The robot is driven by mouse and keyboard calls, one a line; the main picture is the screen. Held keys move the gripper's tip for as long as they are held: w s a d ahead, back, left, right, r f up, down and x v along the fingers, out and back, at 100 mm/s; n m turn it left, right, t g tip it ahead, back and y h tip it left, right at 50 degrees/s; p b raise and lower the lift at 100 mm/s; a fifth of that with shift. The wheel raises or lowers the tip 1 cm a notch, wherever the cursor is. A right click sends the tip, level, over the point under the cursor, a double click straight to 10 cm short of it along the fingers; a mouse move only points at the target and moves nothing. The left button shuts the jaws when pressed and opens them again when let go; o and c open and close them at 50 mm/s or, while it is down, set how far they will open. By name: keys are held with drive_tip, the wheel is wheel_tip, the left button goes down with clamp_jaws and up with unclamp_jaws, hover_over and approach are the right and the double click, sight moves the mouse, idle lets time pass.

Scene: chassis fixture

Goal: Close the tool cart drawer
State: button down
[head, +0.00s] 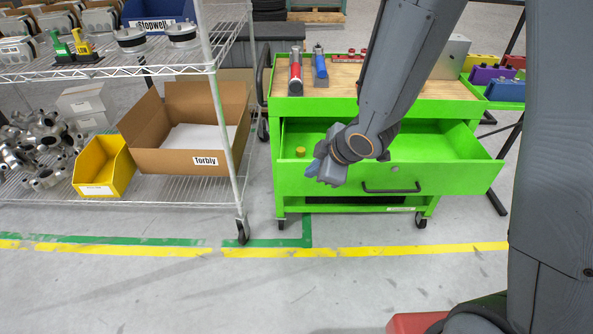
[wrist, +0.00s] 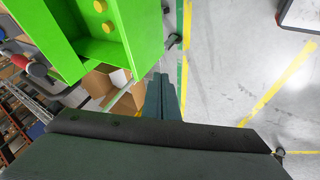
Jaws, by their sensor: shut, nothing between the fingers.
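The bright green tool cart (head: 430,104) stands right of centre in the head view. Its top drawer (head: 450,178) is pulled out towards me, with a black bar handle (head: 392,190) on its front. A small yellow cylinder (head: 300,151) is inside the drawer at the left. My gripper (head: 317,172) is shut and empty, in front of the left part of the drawer front and left of the handle. Contact cannot be told. In the wrist view, the green drawer (wrist: 128,25) is at upper left, holding yellow pieces (wrist: 103,15), and my shut fingers (wrist: 163,97) appear below it.
A wire shelf rack (head: 228,150) stands left of the cart, with a cardboard box (head: 190,160) and a yellow bin (head: 100,172). Tools, including a red one (head: 295,72), lie on the cart top. Coloured bins (head: 492,75) sit at the right. The floor in front is clear.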

drive_tip(key=x, duration=0.4)
drive_tip(key=w+r+x, duration=0.1)
drive_tip(key=x, duration=0.2)
drive_tip(key=w+x, duration=0.1)
drive_tip(key=x, duration=0.3)
drive_tip(key=shift+w+a, duration=0.2)
drive_tip(key=shift+a, duration=0.1)
drive_tip(key=shift+w+f, duration=0.1)
drive_tip(key=shift+w, duration=0.45)
